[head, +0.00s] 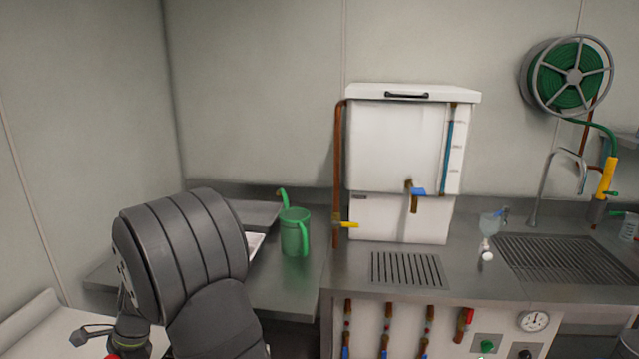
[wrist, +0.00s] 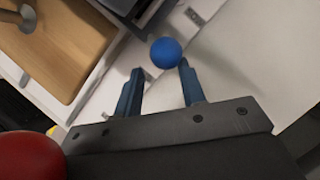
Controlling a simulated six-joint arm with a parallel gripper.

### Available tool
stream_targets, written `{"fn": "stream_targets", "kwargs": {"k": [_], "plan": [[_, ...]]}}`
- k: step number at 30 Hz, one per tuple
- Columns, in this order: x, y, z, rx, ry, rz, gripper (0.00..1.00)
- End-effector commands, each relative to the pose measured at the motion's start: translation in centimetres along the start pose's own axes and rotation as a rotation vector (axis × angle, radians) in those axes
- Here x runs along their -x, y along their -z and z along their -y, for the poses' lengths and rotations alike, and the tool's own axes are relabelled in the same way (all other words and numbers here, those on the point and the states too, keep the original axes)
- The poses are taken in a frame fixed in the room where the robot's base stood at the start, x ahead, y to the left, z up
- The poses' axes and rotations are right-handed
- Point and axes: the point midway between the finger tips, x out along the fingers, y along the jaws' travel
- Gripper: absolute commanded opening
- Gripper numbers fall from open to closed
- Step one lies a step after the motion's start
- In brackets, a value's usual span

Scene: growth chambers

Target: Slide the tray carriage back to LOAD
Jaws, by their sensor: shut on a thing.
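In the wrist view my gripper (wrist: 160,85) has its two blue-grey fingers on either side of a round blue knob (wrist: 165,52) and is shut on it. The knob sits at the fingertips, over a pale surface. A pale-framed piece with a tan wooden-looking panel (wrist: 75,45) lies at the upper left; I cannot tell whether this is the tray carriage. In the head view my dark arm hides the work area, and the gripper is not seen there.
A red ball-shaped thing (wrist: 28,155) is close at the wrist view's lower left. In the head view a green watering can (head: 295,233) stands on the steel counter (head: 290,290) right of my arm. A white tank (head: 400,150) stands further right.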

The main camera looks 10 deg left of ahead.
Motion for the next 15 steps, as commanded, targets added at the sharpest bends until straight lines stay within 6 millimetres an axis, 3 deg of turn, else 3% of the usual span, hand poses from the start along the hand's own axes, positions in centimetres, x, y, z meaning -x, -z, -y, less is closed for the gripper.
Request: {"fn": "stream_targets", "kwargs": {"k": [1, 9, 15], "plan": [[0.0, -1.3, -0.8, 0.016, -0.016, 0.021, 0.30], [0.5, -0.3, -2.3, 0.022, -0.016, 0.021, 0.60], [0.8, 0.4, -3.4, 0.024, -0.015, 0.021, 0.61]]}}
